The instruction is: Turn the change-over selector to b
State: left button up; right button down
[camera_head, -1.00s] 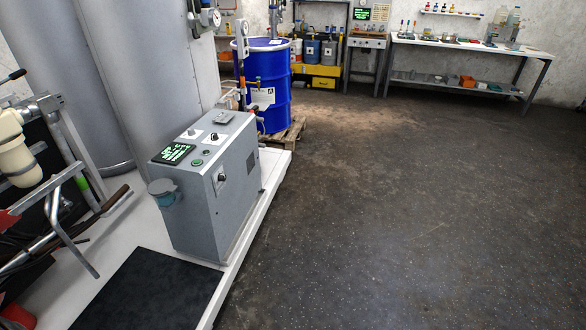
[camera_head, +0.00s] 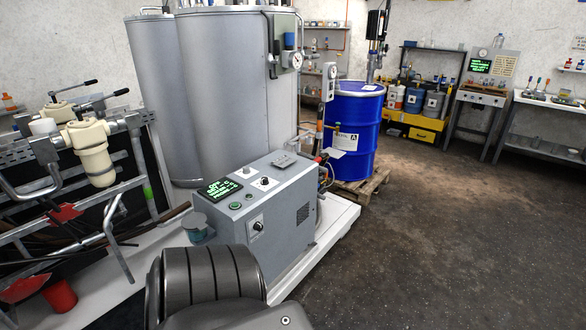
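A grey control cabinet (camera_head: 276,226) stands in the middle on a white platform. A black rotary knob on a white plate (camera_head: 264,181) sits on its sloped top. Another black rotary knob (camera_head: 257,226) is on its front face. I cannot tell which knob is the change-over selector, and I cannot read its marks or setting. A dark grey part of my own arm covers the cabinet's lower left. Neither of my grippers shows.
A small green-lit screen (camera_head: 220,188) and a green button (camera_head: 235,206) are on the cabinet top. A blue drum (camera_head: 350,133) on a wooden pallet stands behind it. A pipe rack with a cream filter housing (camera_head: 90,152) is at left. The floor (camera_head: 430,230) at right is clear.

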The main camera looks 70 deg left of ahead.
aim_at(258, 226)
jog(key=u, duration=0.15)
jog(key=i, duration=0.9)
jog(key=u, duration=1.2)
jog(key=i, duration=0.7)
jog(key=u, duration=0.7)
